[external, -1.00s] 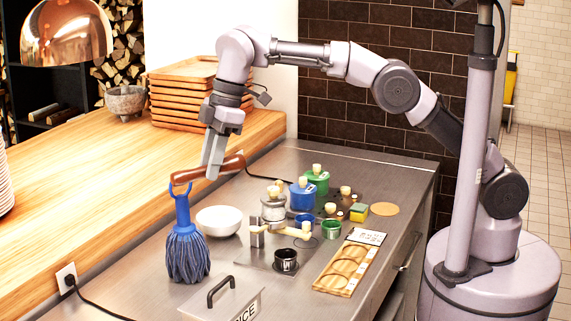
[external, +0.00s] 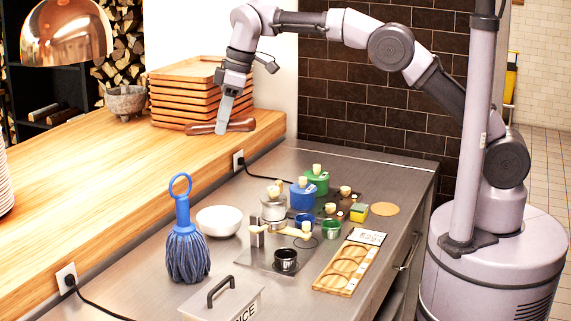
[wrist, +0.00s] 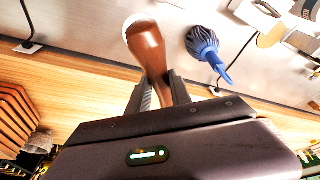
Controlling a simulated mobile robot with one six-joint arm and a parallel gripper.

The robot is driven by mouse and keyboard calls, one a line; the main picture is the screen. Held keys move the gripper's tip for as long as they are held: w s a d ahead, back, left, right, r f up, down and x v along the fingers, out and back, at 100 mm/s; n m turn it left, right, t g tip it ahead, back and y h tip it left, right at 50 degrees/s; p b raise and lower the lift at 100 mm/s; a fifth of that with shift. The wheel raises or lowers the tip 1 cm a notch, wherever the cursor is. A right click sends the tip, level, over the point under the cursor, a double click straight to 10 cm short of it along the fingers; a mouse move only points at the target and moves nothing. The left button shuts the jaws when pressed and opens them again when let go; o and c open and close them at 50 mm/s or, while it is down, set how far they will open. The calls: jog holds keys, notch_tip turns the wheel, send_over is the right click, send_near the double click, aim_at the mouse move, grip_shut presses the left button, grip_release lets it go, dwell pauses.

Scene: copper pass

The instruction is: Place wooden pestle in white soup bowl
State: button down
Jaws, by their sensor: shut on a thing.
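My gripper (external: 222,128) is shut on the brown wooden pestle (external: 242,125), gripping it near its middle. The pestle is roughly level, in front of the stacked wooden trays and up and away from the bowl. In the wrist view the pestle (wrist: 148,45) sticks out between my two fingers (wrist: 160,90), thick end outward. The white soup bowl (external: 219,221) stands upright on the steel counter and looks empty. In the wrist view a white edge behind the pestle's end may be the bowl, mostly hidden.
A blue mop-like brush (external: 188,250) stands left of the bowl, its ring handle upright. Jars, cups and a wooden board (external: 348,267) crowd the counter's right. A lidded box (external: 222,298) is in front. Stacked trays (external: 185,90) stand on the wooden ledge (external: 90,170).

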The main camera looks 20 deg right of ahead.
jog(key=w+d+m+p, duration=0.2)
jog(key=w+d, duration=0.2)
jog(key=w, duration=0.1)
jog(key=shift+t, duration=0.3)
notch_tip(320, 180, down, 24)
jog(key=shift+r+b, duration=0.2)
jog(key=shift+b, duration=1)
jog(key=shift+s+d+f+b, duration=0.1)
jog(key=shift+s+f+b, duration=0.05)
jog(key=shift+f+b, duration=0.35)
jog(key=c, duration=1.2)
grip_release()
jog(key=shift+f, duration=0.15)
jog(key=shift+o, duration=0.2)
